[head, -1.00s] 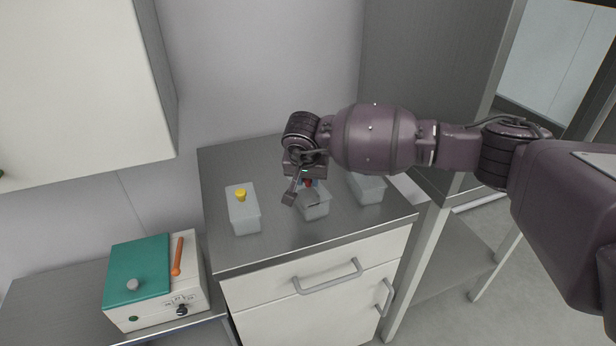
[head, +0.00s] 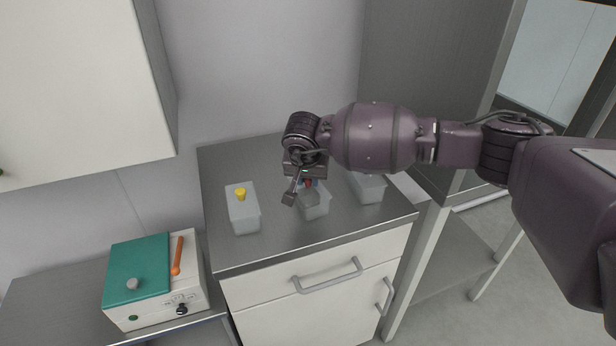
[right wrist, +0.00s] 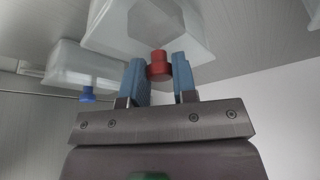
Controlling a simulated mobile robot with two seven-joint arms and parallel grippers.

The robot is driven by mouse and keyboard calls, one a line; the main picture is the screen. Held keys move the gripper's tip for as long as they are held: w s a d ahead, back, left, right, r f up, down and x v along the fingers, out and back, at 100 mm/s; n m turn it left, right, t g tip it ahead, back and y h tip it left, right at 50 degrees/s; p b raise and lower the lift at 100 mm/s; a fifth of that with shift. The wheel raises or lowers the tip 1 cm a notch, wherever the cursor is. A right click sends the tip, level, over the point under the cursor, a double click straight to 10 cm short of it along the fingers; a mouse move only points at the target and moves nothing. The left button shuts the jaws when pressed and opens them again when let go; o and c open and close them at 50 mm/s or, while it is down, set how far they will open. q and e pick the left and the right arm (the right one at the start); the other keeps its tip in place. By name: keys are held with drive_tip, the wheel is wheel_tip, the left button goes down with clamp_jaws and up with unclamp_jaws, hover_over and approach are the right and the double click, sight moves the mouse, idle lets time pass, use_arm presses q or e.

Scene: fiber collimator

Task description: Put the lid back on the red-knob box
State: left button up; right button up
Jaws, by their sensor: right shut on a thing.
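My right gripper (right wrist: 158,80) is shut on the red knob (right wrist: 158,66), with its blue fingers on either side of it. In the head view the gripper (head: 300,190) is over the middle box on the counter, partly hiding the red knob (head: 308,183). The red-knob box (head: 316,206) is pale and translucent; it also shows just beyond the knob in the right wrist view (right wrist: 110,28). The lid under the knob is at the box's top, but its edges are hard to make out; I cannot tell whether it sits flush. My left gripper is out of view.
A yellow-knob box (head: 244,216) stands on the counter (head: 275,240) to the left. Another box (head: 370,190) stands to the right, partly behind my arm. A blue knob (right wrist: 87,94) shows in the wrist view. A green-topped device (head: 155,285) is at lower left.

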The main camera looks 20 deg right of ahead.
drive_tip(key=o, duration=1.4)
drive_tip(key=shift+o, duration=0.2)
drive_tip(key=shift+r, duration=0.1)
drive_tip(key=shift+r+p, duration=1.3)
drive_tip(key=shift+r, duration=2.15)
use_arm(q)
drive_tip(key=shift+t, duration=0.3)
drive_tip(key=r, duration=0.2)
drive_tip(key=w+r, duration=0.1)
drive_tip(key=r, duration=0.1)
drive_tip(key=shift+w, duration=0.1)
use_arm(e)
clamp_jaws()
